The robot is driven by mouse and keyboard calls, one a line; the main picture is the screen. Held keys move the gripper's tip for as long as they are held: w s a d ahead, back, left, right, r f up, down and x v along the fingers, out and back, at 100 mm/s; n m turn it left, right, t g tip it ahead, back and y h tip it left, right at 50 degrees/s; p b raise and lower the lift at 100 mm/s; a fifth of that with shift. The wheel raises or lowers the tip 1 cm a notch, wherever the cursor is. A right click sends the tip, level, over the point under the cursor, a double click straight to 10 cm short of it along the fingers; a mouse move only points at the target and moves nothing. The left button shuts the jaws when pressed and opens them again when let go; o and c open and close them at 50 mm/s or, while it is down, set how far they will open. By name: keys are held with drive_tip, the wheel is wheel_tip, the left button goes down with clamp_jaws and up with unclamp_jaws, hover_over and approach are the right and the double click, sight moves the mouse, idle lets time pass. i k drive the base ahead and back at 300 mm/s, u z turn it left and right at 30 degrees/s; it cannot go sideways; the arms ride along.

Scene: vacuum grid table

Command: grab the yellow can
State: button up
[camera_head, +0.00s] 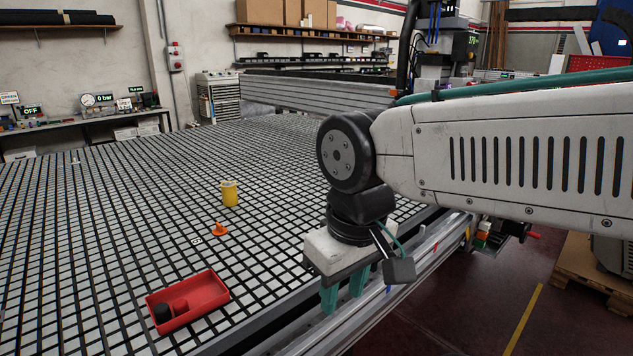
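The yellow can (230,196) stands upright on the grid table (110,215), left of the middle of the view. Its top is pale. My gripper (343,298) hangs at the table's right front edge, to the right of the can and nearer the camera. Its two teal fingers point down with a gap between them. The gripper is open and nothing shows between the fingers. The can and the gripper are well apart.
A small orange object (219,229) sits on the grid in front of the can. A red tray (188,302) with a black and a red piece in it lies nearer the camera. A metal rail (415,262) runs along the table's right edge. The grid left of the can is mostly clear.

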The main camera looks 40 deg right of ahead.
sight(228, 189)
drive_tip(key=z, duration=1.4)
drive_tip(key=k, duration=0.8)
drive_tip(key=u, duration=0.95)
drive_tip(key=i, duration=1.05)
